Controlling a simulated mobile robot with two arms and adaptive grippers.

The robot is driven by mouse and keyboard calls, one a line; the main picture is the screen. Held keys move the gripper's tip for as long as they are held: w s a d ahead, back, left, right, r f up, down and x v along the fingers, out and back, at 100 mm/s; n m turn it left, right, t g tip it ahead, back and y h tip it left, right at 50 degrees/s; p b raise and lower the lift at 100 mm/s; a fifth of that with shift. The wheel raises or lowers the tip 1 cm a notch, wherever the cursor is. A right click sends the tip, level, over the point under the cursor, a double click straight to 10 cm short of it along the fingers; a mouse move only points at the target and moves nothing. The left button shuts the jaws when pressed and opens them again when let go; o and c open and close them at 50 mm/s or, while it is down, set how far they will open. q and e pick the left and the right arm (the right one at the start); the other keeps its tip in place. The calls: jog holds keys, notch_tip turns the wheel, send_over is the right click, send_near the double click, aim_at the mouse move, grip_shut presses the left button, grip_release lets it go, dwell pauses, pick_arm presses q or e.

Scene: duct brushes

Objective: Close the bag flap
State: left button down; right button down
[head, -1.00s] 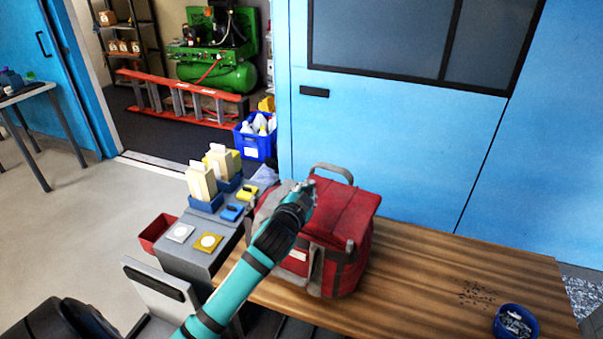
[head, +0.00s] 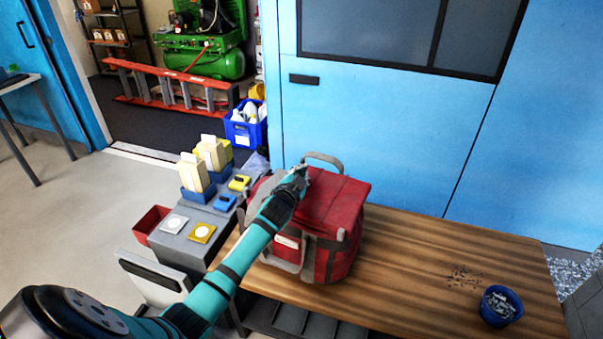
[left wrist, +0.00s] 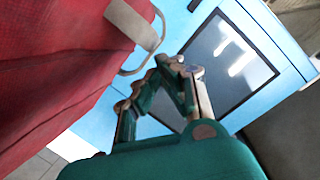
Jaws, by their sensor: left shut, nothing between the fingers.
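The red bag (head: 332,207) with grey trim stands on the wooden table. Its red top flap lies across the top, and a grey handle loop (head: 325,158) stands up at its back edge. My left gripper (head: 303,172) is shut and empty, over the left part of the bag's top. In the left wrist view the fingers (left wrist: 176,66) are together beside the red fabric (left wrist: 60,70) and the grey handle (left wrist: 135,25). I cannot tell whether they touch the bag. My arm hides part of the bag's left side. My right gripper is not in view.
A blue bowl (head: 501,306) of small parts stands at the table's right, near dark bits on the wood (head: 464,276). A grey stand (head: 185,240) with boxes and sample cards is left of the bag.

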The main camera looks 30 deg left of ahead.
pick_arm(q)
jog(key=shift+a+f+b, duration=0.35)
jog(key=shift+f, duration=0.5)
jog(key=shift+s, duration=0.15)
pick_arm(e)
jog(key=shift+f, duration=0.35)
